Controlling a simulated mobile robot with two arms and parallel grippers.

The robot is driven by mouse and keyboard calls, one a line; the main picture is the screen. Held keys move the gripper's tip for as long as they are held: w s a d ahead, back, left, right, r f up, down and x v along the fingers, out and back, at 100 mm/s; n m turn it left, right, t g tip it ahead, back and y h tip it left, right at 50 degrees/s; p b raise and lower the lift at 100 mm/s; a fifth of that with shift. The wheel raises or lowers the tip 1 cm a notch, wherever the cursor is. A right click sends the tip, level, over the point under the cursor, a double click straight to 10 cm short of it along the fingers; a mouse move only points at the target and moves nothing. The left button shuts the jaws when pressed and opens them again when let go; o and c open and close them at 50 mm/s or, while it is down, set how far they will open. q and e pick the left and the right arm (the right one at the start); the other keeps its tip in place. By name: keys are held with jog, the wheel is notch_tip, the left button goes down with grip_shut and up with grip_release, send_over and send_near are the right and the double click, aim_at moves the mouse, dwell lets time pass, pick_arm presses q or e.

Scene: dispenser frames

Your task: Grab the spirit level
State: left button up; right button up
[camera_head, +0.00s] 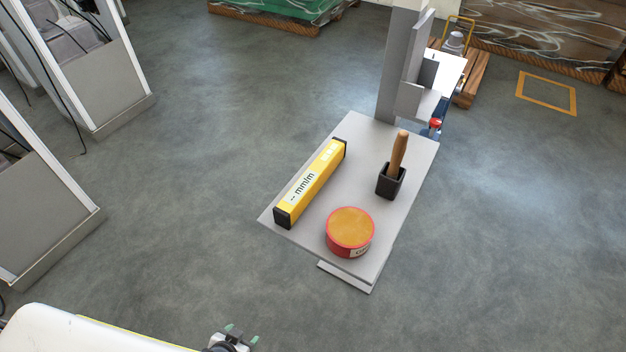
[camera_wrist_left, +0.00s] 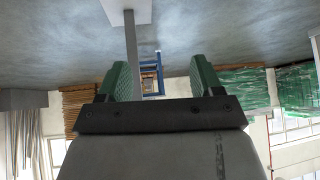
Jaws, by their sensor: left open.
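The spirit level (camera_head: 311,184) is a yellow bar with black end caps and a white label. It lies along the left side of a grey table top (camera_head: 354,148) in the head view. My left gripper (camera_head: 242,335) is at the bottom edge of the head view, in front of the table and apart from the level. In the left wrist view its two green fingers (camera_wrist_left: 162,80) stand wide apart with nothing between them. The level cannot be made out in the wrist view. My right gripper is not in view.
On the same table stand a round red tin with an orange lid (camera_head: 350,231) and a black holder (camera_head: 390,182) with a wooden handle (camera_head: 399,150). A grey post (camera_head: 391,75) rises at the table's back. Grey frames (camera_head: 95,75) stand at left. The floor between is clear.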

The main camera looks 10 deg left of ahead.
pick_arm(q)
jog(key=w+r+t, duration=0.2)
jog(key=w+r, duration=0.3)
jog(key=r, duration=0.1)
jog(key=m+t+h+b, duration=0.2)
jog(key=t+h, duration=0.3)
jog(key=t, duration=0.2)
send_near(280, 215)
jog(key=w+f, duration=0.2)
jog(key=w, duration=0.1)
jog(key=w+d+r, duration=0.1)
jog(key=w, duration=0.1)
jog(key=w+d, duration=0.1)
jog(key=shift+w+r, duration=0.2)
jog(key=shift+w, duration=0.05)
jog(key=shift+p+x, duration=0.45)
jog(key=shift+x, duration=0.35)
jog(key=x, duration=0.4)
jog(key=shift+d+r+p, duration=0.25)
jog(key=shift+p, duration=0.1)
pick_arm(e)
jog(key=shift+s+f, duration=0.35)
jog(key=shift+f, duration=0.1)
